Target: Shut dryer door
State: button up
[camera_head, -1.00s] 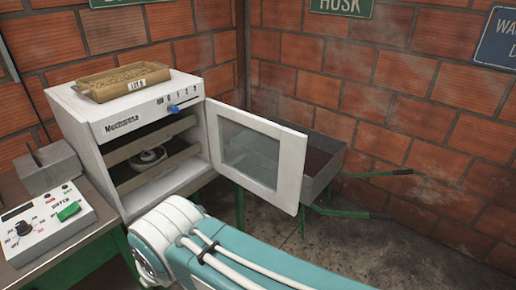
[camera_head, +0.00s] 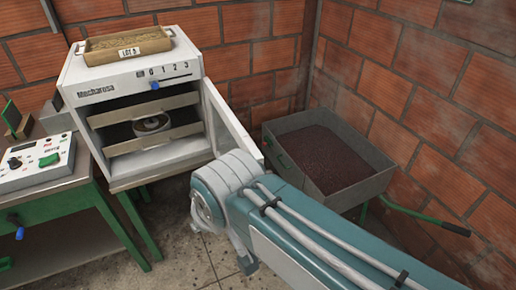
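The white dryer (camera_head: 129,97) stands on a green-framed table at the left of the head view. Its front is open and shows two metal rails and a round part (camera_head: 152,123) inside. The dryer door (camera_head: 233,126) is hinged at the right side of the opening and stands open, swung outward. My arm (camera_head: 290,215) reaches in from the lower right and covers the door's lower part.
A tray labelled LOT 5 (camera_head: 127,47) sits on top of the dryer. A control box (camera_head: 36,162) stands on the green table (camera_head: 75,200) at the left. A wheelbarrow (camera_head: 374,189) with dark contents stands right of the door. Brick walls close the corner.

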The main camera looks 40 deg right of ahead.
aim_at(221, 144)
jog(key=k+l+u, duration=0.1)
jog(key=l, duration=0.35)
jog(key=k+l, duration=0.2)
jog(key=l, duration=0.2)
jog(key=k+l+u, duration=0.15)
jog(key=l, duration=0.25)
jog(key=k+l+u, duration=0.1)
jog(key=l, duration=0.3)
jog(key=k+l, duration=0.3)
jog(key=i+j+z, duration=0.1)
jog(key=j, duration=0.15)
jog(key=i+j+z, duration=0.1)
jog(key=j, duration=0.2)
jog(key=i+j+z, duration=0.1)
jog(key=j, duration=0.15)
